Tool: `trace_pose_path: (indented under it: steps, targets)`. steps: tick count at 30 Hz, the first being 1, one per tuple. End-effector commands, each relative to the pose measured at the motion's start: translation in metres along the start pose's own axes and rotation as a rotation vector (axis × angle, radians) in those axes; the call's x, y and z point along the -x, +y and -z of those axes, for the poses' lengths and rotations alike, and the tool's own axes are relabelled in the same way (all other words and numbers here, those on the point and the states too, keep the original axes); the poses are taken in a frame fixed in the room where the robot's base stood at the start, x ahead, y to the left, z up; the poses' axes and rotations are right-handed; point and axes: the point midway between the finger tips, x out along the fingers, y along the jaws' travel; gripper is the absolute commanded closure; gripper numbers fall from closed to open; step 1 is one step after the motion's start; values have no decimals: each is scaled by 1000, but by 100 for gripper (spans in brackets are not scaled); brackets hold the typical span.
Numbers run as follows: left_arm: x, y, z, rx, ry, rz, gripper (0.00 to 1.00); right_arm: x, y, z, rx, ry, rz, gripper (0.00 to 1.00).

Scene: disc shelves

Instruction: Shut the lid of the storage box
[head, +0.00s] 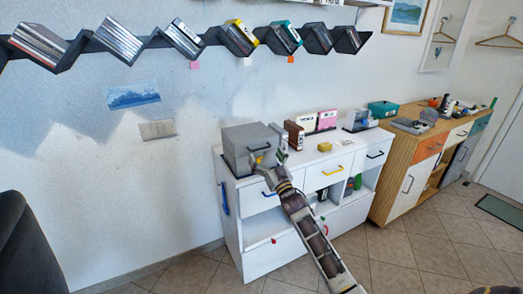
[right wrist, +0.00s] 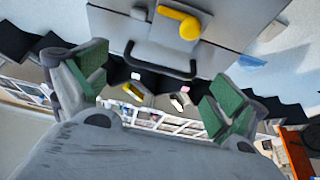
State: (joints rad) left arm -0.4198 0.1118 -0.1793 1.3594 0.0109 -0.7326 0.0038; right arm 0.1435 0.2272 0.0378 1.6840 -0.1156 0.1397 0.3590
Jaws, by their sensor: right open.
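The grey storage box (head: 238,150) stands on the left end of a white cabinet. Its lid (head: 250,132) looks down over the box, but I cannot tell whether it is fully shut. A dark handle shows on the box front, also in the right wrist view (right wrist: 158,66), with a yellow latch (right wrist: 190,27) beside it. My right gripper (head: 268,158) is at the front right of the box and hides part of it. In the right wrist view its green-padded fingers (right wrist: 157,92) are spread, with nothing between them. My left gripper is not in view.
A wooden cabinet (head: 410,150) with small items stands to the right. Zigzag shelves (head: 155,40) hold discs on the wall. The floor in front is clear.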

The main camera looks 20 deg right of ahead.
Motion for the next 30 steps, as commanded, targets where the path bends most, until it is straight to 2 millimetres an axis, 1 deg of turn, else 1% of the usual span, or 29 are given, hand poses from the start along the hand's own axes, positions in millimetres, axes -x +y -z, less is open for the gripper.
trace_pose_path:
  steps: [9,15,20,28,29,30]
  targets:
    - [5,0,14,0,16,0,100,-25,0,0,1,0,-1,4]
    - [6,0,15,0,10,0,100,-36,0,0,0,-1,0,4]
    - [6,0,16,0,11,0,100,-39,0,0,0,-1,0,4]
    - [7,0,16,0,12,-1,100,-39,0,0,0,-1,0,4]
    - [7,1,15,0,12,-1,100,-39,0,0,0,-1,0,6]
    - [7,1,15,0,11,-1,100,-39,0,0,0,-1,0,11]
